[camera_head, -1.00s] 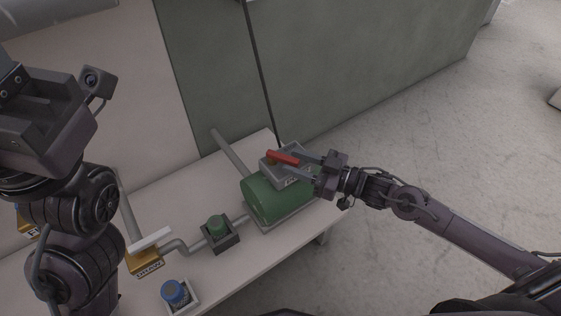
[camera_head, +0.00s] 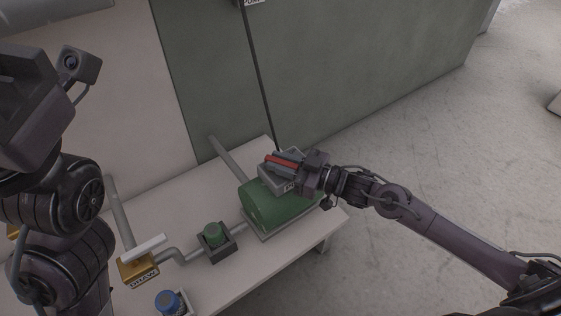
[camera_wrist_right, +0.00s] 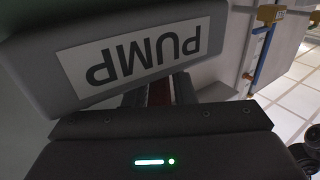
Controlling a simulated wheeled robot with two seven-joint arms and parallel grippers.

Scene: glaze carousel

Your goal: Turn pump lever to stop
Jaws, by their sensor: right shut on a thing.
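The red pump lever (camera_head: 284,159) sits on top of a grey switch box (camera_head: 274,182) on the green pump (camera_head: 268,208). My right gripper (camera_head: 287,160) reaches in from the right and is shut on the lever, one finger along each side. In the right wrist view the box with its upside-down PUMP label (camera_wrist_right: 132,62) fills the upper left. A dark red strip of the lever (camera_wrist_right: 159,92) shows between the fingers there. My left arm stands at the left edge of the head view; its fingertips are out of view.
A green button (camera_head: 213,233) in a dark box, a yellow DRAW valve (camera_head: 139,269) with a white handle, and a blue knob (camera_head: 168,301) stand along the white bench (camera_head: 186,200). Grey pipes run between them. A grey-green panel rises behind; open floor lies right.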

